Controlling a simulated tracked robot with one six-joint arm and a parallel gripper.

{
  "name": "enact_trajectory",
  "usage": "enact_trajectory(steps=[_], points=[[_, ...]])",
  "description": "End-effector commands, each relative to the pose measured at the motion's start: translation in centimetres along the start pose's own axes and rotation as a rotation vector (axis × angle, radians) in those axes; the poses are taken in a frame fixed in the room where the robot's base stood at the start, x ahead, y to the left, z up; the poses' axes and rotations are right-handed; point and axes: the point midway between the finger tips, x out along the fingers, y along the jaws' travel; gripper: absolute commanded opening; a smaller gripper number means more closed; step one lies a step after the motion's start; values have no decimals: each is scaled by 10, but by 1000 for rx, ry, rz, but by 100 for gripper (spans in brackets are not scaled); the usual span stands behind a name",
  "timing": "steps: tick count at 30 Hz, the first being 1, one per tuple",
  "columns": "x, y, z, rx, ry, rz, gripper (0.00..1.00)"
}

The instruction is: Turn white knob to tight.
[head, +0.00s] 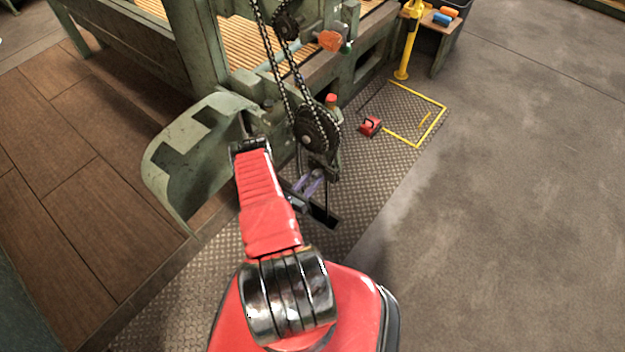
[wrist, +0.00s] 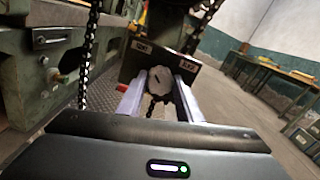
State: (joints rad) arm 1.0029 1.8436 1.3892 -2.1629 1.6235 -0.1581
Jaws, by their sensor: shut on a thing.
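The white knob (wrist: 158,80) shows in the wrist view as a pale, many-sided piece with a dark mark on its face. My gripper (wrist: 161,88) is shut on it, with one lavender finger along each side. Behind the knob is a dark plate (wrist: 133,62) with a small pale label at its upper left and another at its right; their lettering is too small to read surely. In the head view my gripper (head: 308,184) is low beside the chain drive, and I cannot make out the knob there.
A chain and sprocket (head: 316,128) stand close to my gripper. A bent green guard (head: 190,150) is left of my arm. A red padlock-like object (head: 370,126) lies on the tread plate near a yellow floor outline (head: 432,122). Concrete floor at right is clear.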

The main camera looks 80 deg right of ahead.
Motion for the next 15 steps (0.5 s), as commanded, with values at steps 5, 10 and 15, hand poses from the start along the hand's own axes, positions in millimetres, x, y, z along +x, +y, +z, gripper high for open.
enact_trajectory(steps=[5, 10, 15], points=[[0, 3, -1, 169, 6, 8, 10], [0, 3, -1, 331, 7, 8, 10], [0, 3, -1, 493, 8, 8, 10]])
